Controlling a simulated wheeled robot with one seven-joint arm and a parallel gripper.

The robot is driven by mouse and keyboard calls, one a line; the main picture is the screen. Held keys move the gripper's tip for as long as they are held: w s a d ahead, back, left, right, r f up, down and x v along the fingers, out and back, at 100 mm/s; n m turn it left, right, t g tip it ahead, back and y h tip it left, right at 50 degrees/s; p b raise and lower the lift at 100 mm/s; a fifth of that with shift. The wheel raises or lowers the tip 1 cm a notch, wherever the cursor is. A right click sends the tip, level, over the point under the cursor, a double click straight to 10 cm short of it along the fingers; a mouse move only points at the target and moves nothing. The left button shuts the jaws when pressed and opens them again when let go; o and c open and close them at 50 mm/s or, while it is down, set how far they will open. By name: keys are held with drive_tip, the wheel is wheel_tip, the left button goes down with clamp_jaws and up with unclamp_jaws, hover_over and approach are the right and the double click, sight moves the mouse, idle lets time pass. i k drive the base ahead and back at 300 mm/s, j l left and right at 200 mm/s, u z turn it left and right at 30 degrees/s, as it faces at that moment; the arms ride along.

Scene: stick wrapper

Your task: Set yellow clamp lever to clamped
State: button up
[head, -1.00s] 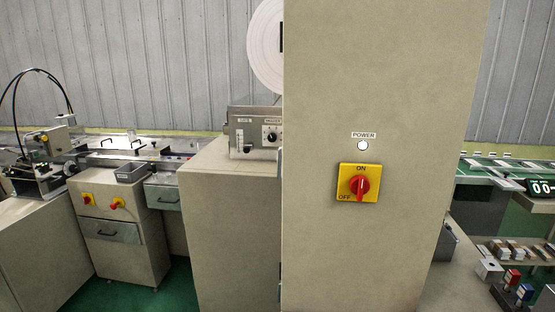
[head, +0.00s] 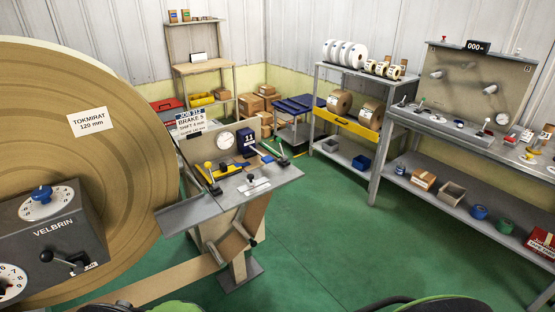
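A lever with a yellow ball knob (head: 208,166) stands at the left side of the small grey splice table (head: 277,178), in the middle left of the head view. Its dark arm runs down to the tabletop near the table's left edge. I cannot tell from here whether it is clamped, and I cannot read any marking beside it. My gripper is not in view.
A large brown paper roll (head: 135,160) and a grey VELBRIN control box (head: 60,235) fill the left. A brown web runs low towards the table. Green floor (head: 330,235) is clear to the table's right. A grey workbench (head: 445,130) and shelving (head: 350,85) stand right.

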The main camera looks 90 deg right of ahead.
sight(207, 165)
drive_tip(key=z, duration=2.4)
